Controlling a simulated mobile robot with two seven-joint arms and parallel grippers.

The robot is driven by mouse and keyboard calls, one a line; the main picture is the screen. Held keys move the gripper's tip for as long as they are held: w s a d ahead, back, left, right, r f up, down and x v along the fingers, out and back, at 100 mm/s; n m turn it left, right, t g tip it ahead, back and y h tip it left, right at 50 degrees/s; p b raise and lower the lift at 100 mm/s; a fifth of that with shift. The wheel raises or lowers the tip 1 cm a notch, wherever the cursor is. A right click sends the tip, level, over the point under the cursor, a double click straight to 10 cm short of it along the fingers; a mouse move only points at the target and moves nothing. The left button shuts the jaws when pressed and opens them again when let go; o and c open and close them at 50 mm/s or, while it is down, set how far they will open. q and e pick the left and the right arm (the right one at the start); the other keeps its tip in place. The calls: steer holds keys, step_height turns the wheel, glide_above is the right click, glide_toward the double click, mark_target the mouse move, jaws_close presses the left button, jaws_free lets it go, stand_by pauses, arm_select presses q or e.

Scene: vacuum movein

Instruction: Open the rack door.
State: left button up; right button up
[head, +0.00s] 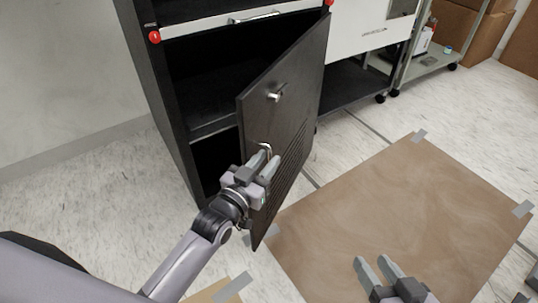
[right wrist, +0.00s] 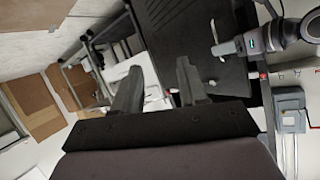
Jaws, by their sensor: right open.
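The black rack door (head: 290,110) stands partly open, swung out from the rack (head: 165,90) with its hinge side at the right. A small metal latch (head: 275,96) sits on its upper part. A curved metal handle (head: 265,147) is lower down, near the free edge. My left gripper (head: 264,156) is at this handle, its fingertips partly hiding it. I cannot tell whether its fingers are closed on the handle. My right gripper (head: 372,260) is open and empty above the floor mat, away from the door. It also shows in the right wrist view (right wrist: 160,76).
A brown mat (head: 420,205) with taped corners lies on the pale floor, right of the door. Red knobs (head: 155,37) mark the rack's front corners. A wheeled shelf (head: 440,60) and cardboard boxes (head: 470,30) stand at the back right.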

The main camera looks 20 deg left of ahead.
arm_select(q)
steer(key=shift+p+v, duration=0.6)
steer(key=shift+v, duration=1.95)
arm_select(e)
steer(key=shift+s+d+h, duration=0.4)
steer(key=shift+d+h, duration=0.1)
steer(key=shift+d, duration=0.35)
